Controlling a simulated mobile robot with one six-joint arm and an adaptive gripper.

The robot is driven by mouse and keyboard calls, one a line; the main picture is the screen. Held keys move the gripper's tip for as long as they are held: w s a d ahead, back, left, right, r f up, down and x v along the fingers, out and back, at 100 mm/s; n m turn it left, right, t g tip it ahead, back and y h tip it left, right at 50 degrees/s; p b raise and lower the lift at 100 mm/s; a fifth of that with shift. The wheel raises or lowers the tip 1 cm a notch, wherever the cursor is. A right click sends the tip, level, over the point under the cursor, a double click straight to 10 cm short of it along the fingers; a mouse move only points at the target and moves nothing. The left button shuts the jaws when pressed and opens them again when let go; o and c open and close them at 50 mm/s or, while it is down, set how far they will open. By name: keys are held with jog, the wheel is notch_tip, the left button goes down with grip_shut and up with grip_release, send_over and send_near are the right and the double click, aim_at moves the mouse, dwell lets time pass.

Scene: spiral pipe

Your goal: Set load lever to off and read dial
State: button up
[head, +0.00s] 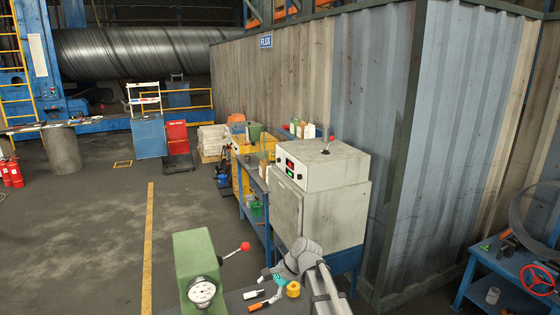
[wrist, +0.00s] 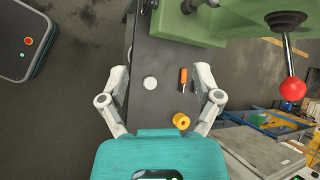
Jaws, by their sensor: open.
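A green machine (head: 190,252) stands at the bottom centre of the head view. Its round white dial (head: 202,292) faces the camera, but the reading is too small to make out. A lever with a red ball knob (head: 245,246) sticks out from its right side, tilted up. In the wrist view the red knob (wrist: 293,89) is at the right, on a rod from the green body (wrist: 240,20). My gripper (wrist: 162,80) is open and empty above a dark bench top, apart from the lever. In the head view my gripper (head: 268,278) is right of the machine, below the knob.
A yellow roll (wrist: 181,121), an orange-handled tool (wrist: 183,78) and a white disc (wrist: 150,83) lie on the bench. A pale cabinet (head: 320,170) with displays and another red-knobbed lever (head: 331,138) stands behind. The floor (head: 90,230) at left is clear.

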jog(key=s+d+f+n+h+b, duration=0.4)
jog(key=s+d+f+b, duration=0.3)
jog(key=d+f, duration=0.3)
jog(key=s+d+f+n+h+b, duration=0.3)
jog(key=s+d+f+n+b, duration=0.2)
jog(key=d+f, duration=0.5)
jog(key=s+d+b, duration=0.1)
jog(key=s+b, duration=0.1)
jog(key=b, duration=0.1)
jog(key=shift+s+f+n+h, duration=0.35)
jog(key=shift+s+n+h, duration=0.05)
